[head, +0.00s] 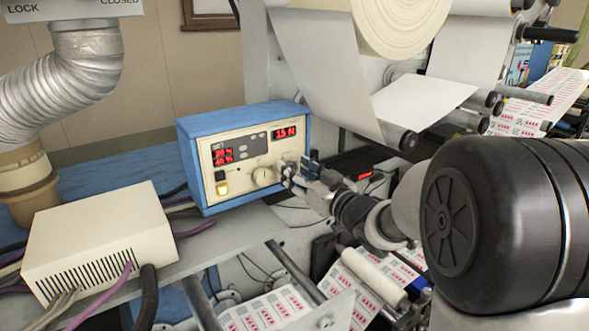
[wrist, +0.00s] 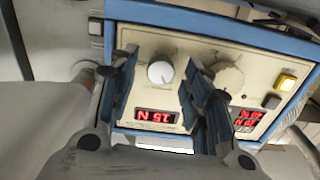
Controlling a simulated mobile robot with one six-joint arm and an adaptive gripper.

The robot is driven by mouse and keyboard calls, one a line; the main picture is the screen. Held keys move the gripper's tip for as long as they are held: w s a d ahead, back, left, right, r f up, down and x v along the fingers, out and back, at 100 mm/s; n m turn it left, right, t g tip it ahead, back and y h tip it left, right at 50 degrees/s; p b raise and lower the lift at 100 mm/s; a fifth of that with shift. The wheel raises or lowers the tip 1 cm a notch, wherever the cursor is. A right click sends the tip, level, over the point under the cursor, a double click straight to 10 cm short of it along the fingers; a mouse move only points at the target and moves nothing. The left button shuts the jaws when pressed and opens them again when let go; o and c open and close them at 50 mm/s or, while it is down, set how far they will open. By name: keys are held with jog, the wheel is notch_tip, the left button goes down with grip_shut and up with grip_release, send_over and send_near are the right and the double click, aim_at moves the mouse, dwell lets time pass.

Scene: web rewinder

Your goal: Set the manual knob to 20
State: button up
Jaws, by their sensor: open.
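The blue-framed control box (head: 188,165) has a cream front panel with two round knobs, seen upside down in the wrist view. The white knob (wrist: 160,74) shows between my open fingers there; in the head view my gripper hides it. The other, cream knob (head: 263,177) shows just left of my gripper in the head view; one finger partly covers it in the wrist view (wrist: 229,80). I cannot read the knob labels. My gripper (head: 300,172) is open and empty in front of the panel. The red display (wrist: 157,120) appears to read 15 N.
A second red display (head: 223,157) and a lit yellow button (head: 222,188) are on the panel's left. A cream vented box (head: 98,240) with cables stands at the lower left. Paper web (head: 320,75) and rollers (head: 400,139) are close on the right.

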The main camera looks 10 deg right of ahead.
jog(key=shift+w+a, duration=0.1)
jog(key=shift+w, duration=0.1)
jog(key=shift+c, duration=0.5)
grip_shut()
